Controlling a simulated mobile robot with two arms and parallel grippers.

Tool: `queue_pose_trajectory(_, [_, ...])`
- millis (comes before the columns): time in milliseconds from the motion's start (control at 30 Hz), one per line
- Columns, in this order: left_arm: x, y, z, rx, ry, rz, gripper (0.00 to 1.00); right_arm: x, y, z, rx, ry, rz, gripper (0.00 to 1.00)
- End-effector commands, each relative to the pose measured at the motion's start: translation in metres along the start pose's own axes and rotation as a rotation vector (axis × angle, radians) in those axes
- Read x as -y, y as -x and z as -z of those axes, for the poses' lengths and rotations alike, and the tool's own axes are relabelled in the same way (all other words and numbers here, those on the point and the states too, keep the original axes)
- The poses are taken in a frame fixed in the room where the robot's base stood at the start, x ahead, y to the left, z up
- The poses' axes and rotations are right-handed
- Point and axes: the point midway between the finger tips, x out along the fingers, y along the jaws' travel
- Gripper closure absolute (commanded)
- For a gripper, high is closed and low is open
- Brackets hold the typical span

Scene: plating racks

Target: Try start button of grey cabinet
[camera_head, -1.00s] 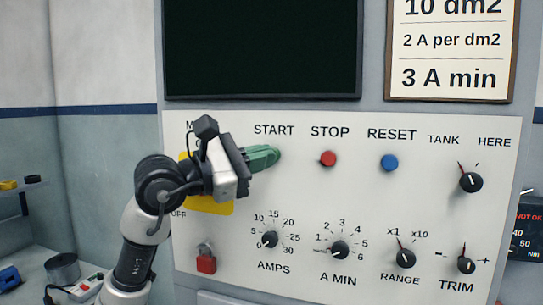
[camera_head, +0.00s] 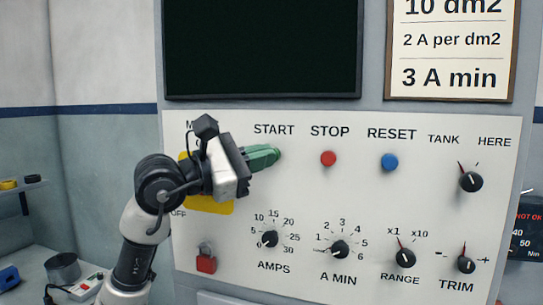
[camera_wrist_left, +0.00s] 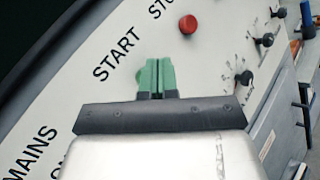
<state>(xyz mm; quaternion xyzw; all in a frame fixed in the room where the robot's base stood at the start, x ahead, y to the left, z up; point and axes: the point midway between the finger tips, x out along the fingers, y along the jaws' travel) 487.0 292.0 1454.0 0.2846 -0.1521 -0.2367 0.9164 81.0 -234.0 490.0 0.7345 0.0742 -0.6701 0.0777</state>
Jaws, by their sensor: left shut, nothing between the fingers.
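The grey cabinet (camera_head: 375,112) has a pale control panel (camera_head: 330,195) facing me, with a dark blank screen (camera_head: 263,48) above it. My left gripper (camera_head: 276,155) has green fingers, shut and empty. Its fingertips are at the panel just below the START label (camera_head: 274,130). The START button is hidden behind the fingers in the head view, so I cannot tell whether they touch or press it. In the left wrist view the shut fingers (camera_wrist_left: 157,66) point at the panel below START (camera_wrist_left: 116,54). My right gripper is not in view.
A red STOP button (camera_head: 328,158) and a blue RESET button (camera_head: 390,162) lie to the right. Below are several dials, including AMPS (camera_head: 269,239). A yellow plate (camera_head: 212,206) is partly behind my left gripper. A red padlock (camera_head: 206,263) hangs lower left.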

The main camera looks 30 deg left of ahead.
Motion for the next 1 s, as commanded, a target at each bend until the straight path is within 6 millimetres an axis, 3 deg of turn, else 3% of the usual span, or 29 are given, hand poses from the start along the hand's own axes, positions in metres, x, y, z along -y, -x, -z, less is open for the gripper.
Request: queue_pose_trajectory(1000, [-0.0044, -0.006, 0.004, 0.0, 0.0, 0.0, 1.0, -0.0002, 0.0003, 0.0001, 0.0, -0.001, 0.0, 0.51])
